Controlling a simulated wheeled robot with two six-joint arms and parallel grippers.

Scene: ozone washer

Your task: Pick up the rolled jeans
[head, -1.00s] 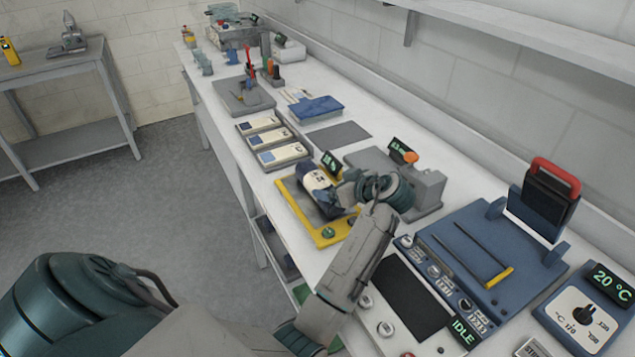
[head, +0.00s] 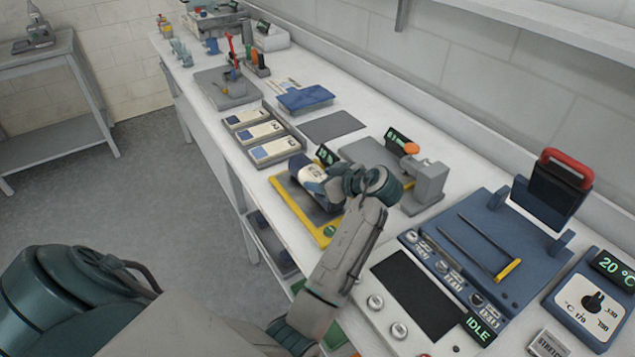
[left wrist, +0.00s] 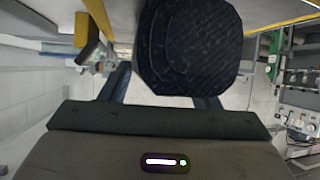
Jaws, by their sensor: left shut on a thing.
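The rolled jeans (head: 311,174), a dark blue roll with a pale labelled band, are over the yellow-edged pad (head: 287,203) in the head view. My left gripper (head: 331,184) is at their right end and shut on them. In the left wrist view the dark, layered end of the roll (left wrist: 188,45) fills the upper middle, between the two fingers of my left gripper (left wrist: 165,82). I cannot tell whether the roll still touches the pad. My right gripper is not in view.
A grey device with an orange knob (head: 428,180) stands close behind the jeans. A blue press (head: 490,240) is to the right. A tray of labelled packs (head: 262,134) and folded blue cloth (head: 304,98) lie farther left. A dark flat mat (head: 331,126) is bare.

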